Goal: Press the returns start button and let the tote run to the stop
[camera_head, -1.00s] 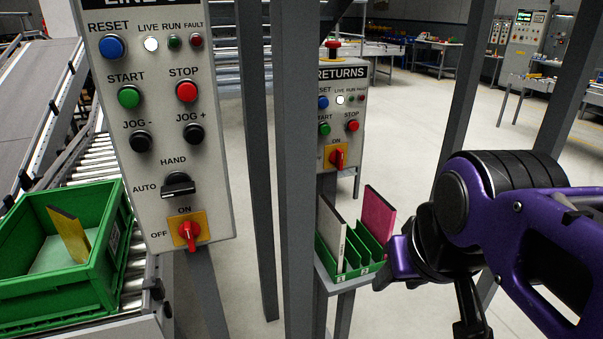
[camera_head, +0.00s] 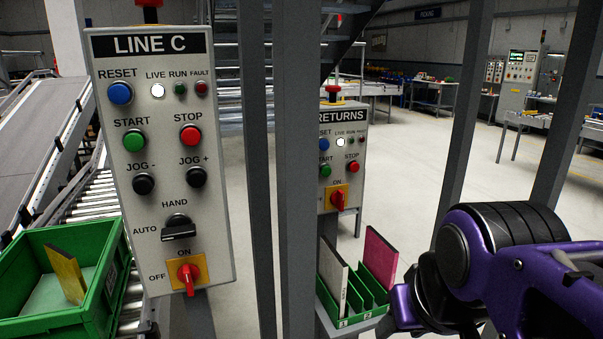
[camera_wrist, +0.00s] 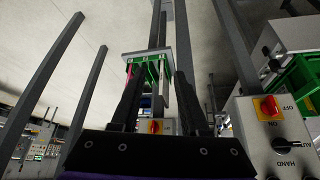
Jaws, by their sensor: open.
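The RETURNS control box (camera_head: 325,200) stands behind a grey post in the head view. Its green START button (camera_head: 326,170) shows at the post's right edge; the label is partly hidden. A red STOP button (camera_head: 352,167) sits to its right, and the white LIVE lamp is lit. A green tote (camera_head: 20,326) with a yellow slab inside is on the rollers at left. My gripper (camera_wrist: 160,72) is open in the wrist view, with nothing visible held between its dark fingers. The box's red switch (camera_wrist: 155,127) shows low between the fingers.
The nearer LINE C box (camera_head: 218,235) has its own START button (camera_head: 134,141). Grey posts (camera_head: 298,120) stand between it and the RETURNS box. A green rack (camera_head: 362,300) with white and pink panels sits below the RETURNS box. Open floor (camera_head: 425,160) lies behind.

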